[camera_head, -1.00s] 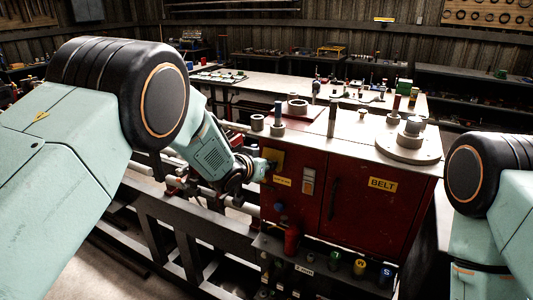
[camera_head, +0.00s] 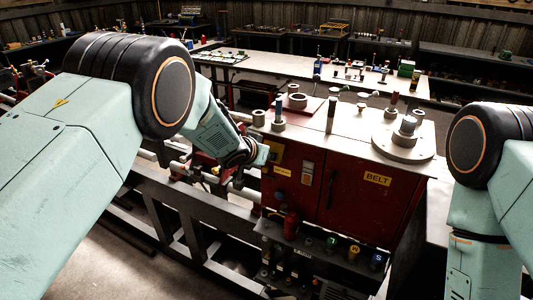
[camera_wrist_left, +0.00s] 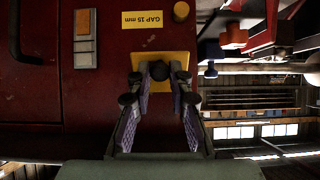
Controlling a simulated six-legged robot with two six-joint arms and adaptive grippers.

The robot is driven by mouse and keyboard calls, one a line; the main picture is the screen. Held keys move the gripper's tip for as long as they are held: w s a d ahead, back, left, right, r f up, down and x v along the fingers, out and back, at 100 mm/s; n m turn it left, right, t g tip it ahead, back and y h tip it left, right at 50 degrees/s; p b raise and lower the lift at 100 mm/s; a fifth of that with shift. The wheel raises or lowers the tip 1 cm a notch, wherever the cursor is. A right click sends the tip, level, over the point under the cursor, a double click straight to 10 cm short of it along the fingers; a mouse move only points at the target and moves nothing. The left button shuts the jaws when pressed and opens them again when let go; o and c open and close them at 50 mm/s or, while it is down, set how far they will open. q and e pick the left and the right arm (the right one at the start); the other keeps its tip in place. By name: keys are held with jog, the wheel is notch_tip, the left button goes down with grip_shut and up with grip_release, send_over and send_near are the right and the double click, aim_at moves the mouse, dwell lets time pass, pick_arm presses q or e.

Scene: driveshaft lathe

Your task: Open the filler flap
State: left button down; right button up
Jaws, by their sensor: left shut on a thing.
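The filler flap looks to be the yellow square plate (camera_wrist_left: 181,67) with a black knob (camera_wrist_left: 158,71) on the dark red machine front. The plate also shows in the head view (camera_head: 277,150), partly hidden by my gripper. My left gripper (camera_head: 266,153) is at the plate. In the left wrist view, my left gripper (camera_wrist_left: 161,75) has its purple-padded fingers closing in on the knob, and it is shut on it. The plate looks close to flat against the panel; I cannot tell whether it is tilted. My right gripper is out of view.
The red machine cabinet (camera_head: 348,205) has a door handle, a BELT label (camera_head: 377,179) and a switch panel (camera_head: 307,174) beside the plate. A GAP label (camera_wrist_left: 155,19) is near the plate. Round parts, including a flanged disc (camera_head: 403,146), stand on top. Dark rails (camera_head: 190,215) run below my left arm.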

pick_arm(q)
jog(key=shift+s+f, duration=0.1)
jog(key=shift+f, duration=0.1)
jog(key=c, duration=1.2)
grip_release()
jog(key=shift+r, duration=0.1)
jog(key=shift+r, duration=0.1)
jog(key=v, duration=1.1)
jog(key=shift+s+a+r, duration=0.15)
jog(key=shift+s+a, duration=0.1)
jog(key=shift+s, duration=0.1)
jog(key=shift+c, duration=0.3)
